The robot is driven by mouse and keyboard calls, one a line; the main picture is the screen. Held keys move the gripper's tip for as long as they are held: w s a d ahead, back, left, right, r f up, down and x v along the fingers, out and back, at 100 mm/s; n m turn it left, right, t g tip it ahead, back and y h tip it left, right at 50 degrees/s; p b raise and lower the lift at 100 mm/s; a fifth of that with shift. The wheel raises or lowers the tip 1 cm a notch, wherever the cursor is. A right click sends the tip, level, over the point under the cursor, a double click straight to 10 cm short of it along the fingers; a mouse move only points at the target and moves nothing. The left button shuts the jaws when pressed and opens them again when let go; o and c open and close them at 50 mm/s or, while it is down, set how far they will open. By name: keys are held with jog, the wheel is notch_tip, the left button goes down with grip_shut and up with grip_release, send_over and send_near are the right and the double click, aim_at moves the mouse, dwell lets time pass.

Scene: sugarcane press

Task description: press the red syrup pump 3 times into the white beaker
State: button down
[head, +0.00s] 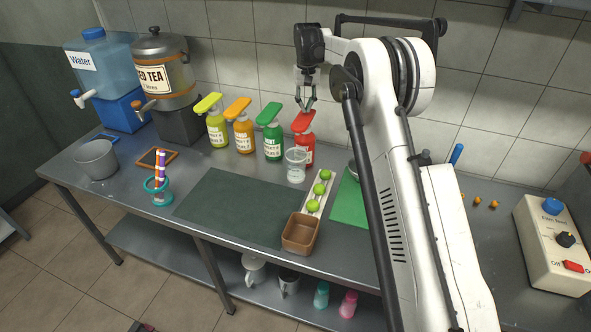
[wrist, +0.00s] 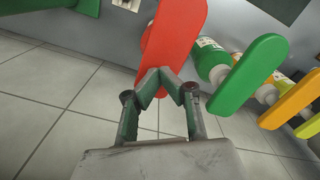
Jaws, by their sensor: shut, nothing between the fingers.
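The red syrup pump (head: 303,122) stands at the right end of a row of pump bottles, its flat red head on top of a red bottle. The clear whitish beaker (head: 296,164) stands on the counter just in front of it. My gripper (head: 307,108) is shut and empty, pointing down with its fingertips at the red pump head. In the wrist view the fingertips (wrist: 160,73) overlap the red pump head (wrist: 172,40); I cannot tell whether they touch it.
Green (head: 270,114), orange (head: 238,107) and yellow-green (head: 208,103) pumps stand close to the left. Limes on a white tray (head: 311,207), a brown box (head: 300,233) and a dark mat (head: 238,205) lie in front. A control box (head: 552,245) is far right.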

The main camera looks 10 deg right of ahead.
aim_at(306, 115)
jog(key=shift+f+b, duration=1.2)
jog(key=shift+f, duration=0.85)
jog(key=shift+r+p, duration=1.1)
jog(key=shift+r, duration=1.45)
jog(key=shift+f, duration=0.2)
jog(key=shift+f+b, duration=1.5)
jog(key=shift+f, duration=0.9)
jog(key=shift+r, duration=0.1)
jog(key=shift+r+p, duration=1.15)
jog(key=shift+r, duration=1.35)
